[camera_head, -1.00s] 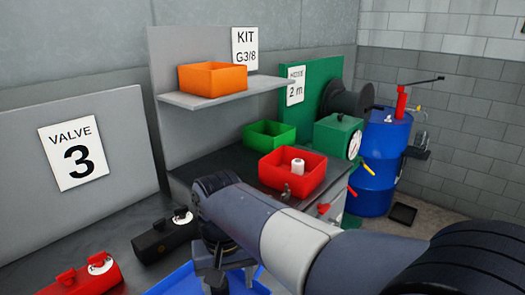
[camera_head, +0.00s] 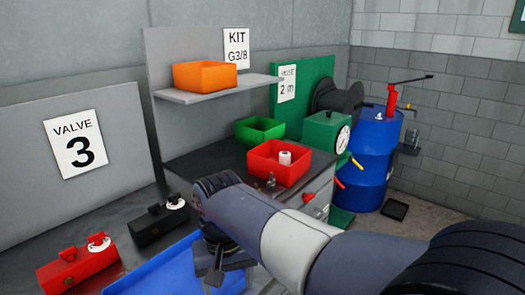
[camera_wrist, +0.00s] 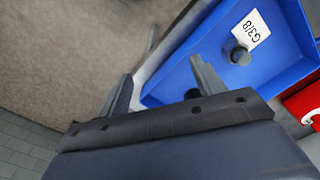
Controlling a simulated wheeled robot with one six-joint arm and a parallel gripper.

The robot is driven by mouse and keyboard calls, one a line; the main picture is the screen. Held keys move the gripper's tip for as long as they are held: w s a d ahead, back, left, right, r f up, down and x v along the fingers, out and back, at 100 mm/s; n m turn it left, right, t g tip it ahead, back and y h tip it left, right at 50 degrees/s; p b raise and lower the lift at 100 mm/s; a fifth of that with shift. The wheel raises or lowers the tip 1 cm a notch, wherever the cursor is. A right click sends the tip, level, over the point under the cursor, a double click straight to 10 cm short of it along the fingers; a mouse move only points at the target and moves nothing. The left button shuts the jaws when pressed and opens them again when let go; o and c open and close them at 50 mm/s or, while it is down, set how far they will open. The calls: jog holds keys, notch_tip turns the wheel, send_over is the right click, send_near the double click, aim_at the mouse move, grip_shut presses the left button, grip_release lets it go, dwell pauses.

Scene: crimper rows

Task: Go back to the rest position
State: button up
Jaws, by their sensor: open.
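My gripper (camera_wrist: 163,88) is open, with its two fingers apart and nothing between them in the wrist view. In the head view my gripper (camera_head: 222,268) points down over or close to the blue tray (camera_head: 165,272), near its right part. The blue tray also shows in the wrist view (camera_wrist: 198,66), beside one finger. It holds a white G3/8 label (camera_wrist: 250,29) and a small dark grey round piece (camera_wrist: 240,56). My arm hides part of the tray and bench in the head view.
A red valve (camera_head: 78,266) and a black valve (camera_head: 158,229) lie left of the tray. An orange bin (camera_head: 205,76) sits on a shelf. A green bin (camera_head: 259,131) and a red bin (camera_head: 280,165) stand behind my arm. A blue barrel (camera_head: 366,165) stands right.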

jog(key=w+d+f, duration=0.3)
jog(key=d+f, duration=0.3)
jog(key=shift+f+m, duration=0.35)
jog(key=shift+m, duration=0.05)
